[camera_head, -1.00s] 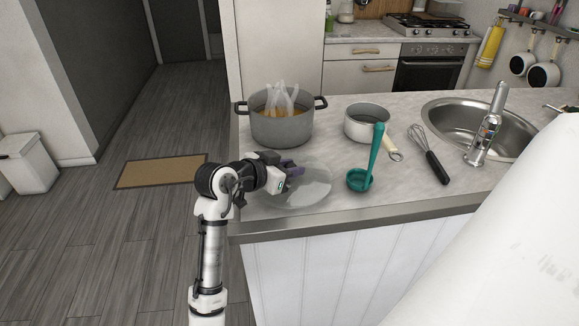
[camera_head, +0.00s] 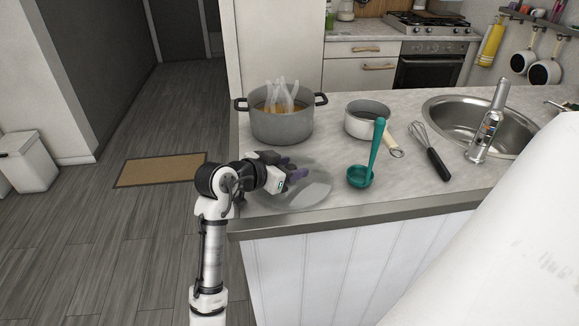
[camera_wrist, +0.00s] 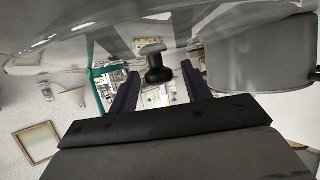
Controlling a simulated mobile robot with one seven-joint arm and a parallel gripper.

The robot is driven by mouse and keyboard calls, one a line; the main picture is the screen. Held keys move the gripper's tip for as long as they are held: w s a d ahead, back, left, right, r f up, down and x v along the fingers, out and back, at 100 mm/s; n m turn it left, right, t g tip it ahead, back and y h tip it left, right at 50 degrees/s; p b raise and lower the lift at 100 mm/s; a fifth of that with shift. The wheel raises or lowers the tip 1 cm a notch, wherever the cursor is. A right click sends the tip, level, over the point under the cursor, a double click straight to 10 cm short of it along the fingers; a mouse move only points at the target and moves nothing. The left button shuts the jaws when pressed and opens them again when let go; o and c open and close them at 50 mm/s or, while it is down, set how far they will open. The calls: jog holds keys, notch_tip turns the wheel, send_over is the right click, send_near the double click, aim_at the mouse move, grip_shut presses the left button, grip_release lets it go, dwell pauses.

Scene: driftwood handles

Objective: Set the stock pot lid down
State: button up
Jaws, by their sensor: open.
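The clear glass stock pot lid (camera_head: 312,192) lies on the worktop near its front left edge, in front of the stock pot (camera_head: 282,128). My gripper (camera_head: 290,168) is low over the lid. In the wrist view, the lid's black knob (camera_wrist: 154,66) shows between the two dark fingers of my open gripper (camera_wrist: 160,82), with a gap on each side. The lid's glass (camera_wrist: 60,50) spans the top left of that view. The knob is hidden behind my gripper in the head view.
A teal ladle (camera_head: 362,176) stands just right of the lid. The worktop's front edge (camera_head: 350,214) is close to the lid.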

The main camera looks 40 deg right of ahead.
jog(key=shift+r, duration=0.25)
jog(key=w+b+v, duration=0.1)
jog(key=b+v, duration=0.2)
jog(key=v, duration=0.9)
jog(key=shift+s+r, duration=0.35)
jog(key=shift+s, duration=0.1)
